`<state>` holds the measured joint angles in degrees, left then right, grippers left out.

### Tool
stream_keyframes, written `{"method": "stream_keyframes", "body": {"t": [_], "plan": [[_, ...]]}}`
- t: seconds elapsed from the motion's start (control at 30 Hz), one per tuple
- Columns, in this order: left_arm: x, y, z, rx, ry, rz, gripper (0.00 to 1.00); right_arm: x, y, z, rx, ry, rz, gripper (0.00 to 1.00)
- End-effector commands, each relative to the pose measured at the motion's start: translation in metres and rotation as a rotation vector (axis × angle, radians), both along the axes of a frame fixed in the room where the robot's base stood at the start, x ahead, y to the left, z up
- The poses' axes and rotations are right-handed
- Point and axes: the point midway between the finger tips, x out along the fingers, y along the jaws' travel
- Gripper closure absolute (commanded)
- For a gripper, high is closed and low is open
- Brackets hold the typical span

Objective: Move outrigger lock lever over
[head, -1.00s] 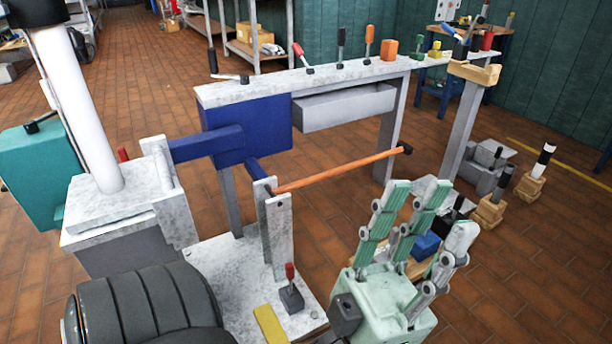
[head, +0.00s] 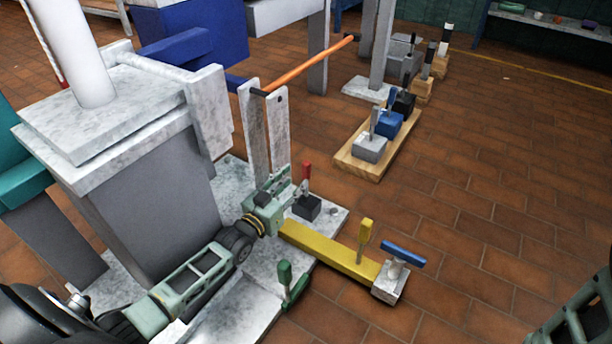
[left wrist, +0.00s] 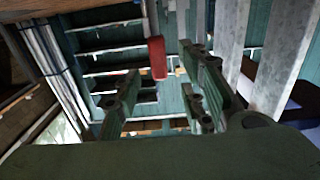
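A red-handled lever (head: 306,172) stands nearly upright on a small dark block (head: 307,207) on the grey base plate, beside the inner end of the yellow outrigger beam (head: 325,250). No label shows which lever is the outrigger lock. My left gripper (head: 288,187) is just left of the red lever, fingers towards it. In the left wrist view the red handle (left wrist: 157,58) shows ahead, between the spread fingers (left wrist: 160,95). I see no grip on it; contact is unclear. A green part at the lower right edge seems to be my right gripper (head: 575,320), mostly cut off.
A yellow lever (head: 366,238) and a blue T-handle (head: 403,254) stand towards the beam's outer end. A green lever (head: 286,280) is at the plate's front edge. Two grey uprights (head: 267,140) rise behind my left gripper.

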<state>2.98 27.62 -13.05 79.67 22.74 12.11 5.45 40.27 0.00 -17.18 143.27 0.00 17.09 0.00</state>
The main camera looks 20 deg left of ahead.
Motion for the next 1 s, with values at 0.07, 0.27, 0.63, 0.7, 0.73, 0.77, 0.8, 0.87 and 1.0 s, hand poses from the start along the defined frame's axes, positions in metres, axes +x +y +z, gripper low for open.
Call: {"method": "stream_keyframes", "body": {"t": [0.07, 0.27, 0.63, 0.7, 0.73, 0.77, 0.8, 0.87, 1.0], "plan": [[0.011, -0.002, -0.003, -0.001, -0.005, -0.001, 0.62, 0.0, 0.0, -0.012, 0.0, 0.001, 0.0, 0.61], [0.043, -0.007, -0.003, 0.001, -0.006, -0.001, 0.62, 0.0, 0.0, -0.035, 0.0, 0.001, 0.0, 0.61], [0.069, -0.011, 0.0, 0.0, -0.003, -0.002, 0.62, 0.0, 0.0, -0.05, 0.0, 0.0, 0.0, 0.61], [0.069, -0.011, 0.001, 0.0, -0.002, -0.002, 0.62, 0.0, 0.0, -0.049, 0.0, 0.0, 0.0, 0.61], [0.069, -0.011, 0.001, 0.0, -0.002, -0.002, 0.62, 0.0, 0.0, -0.049, 0.0, 0.0, 0.001, 0.61], [0.069, -0.011, 0.001, 0.0, -0.002, -0.002, 0.62, 0.0, 0.0, -0.049, 0.0, 0.0, 0.001, 0.61], [0.069, -0.011, 0.001, 0.0, -0.002, -0.002, 0.62, 0.0, 0.0, -0.049, 0.0, 0.0, 0.001, 0.61], [0.069, -0.011, 0.001, 0.0, -0.002, -0.002, 0.63, 0.0, 0.0, -0.049, 0.0, 0.0, 0.001, 0.61], [0.069, -0.011, 0.001, 0.001, -0.003, -0.002, 0.76, 0.0, 0.0, -0.049, 0.0, 0.0, 0.001, 0.61]]}}
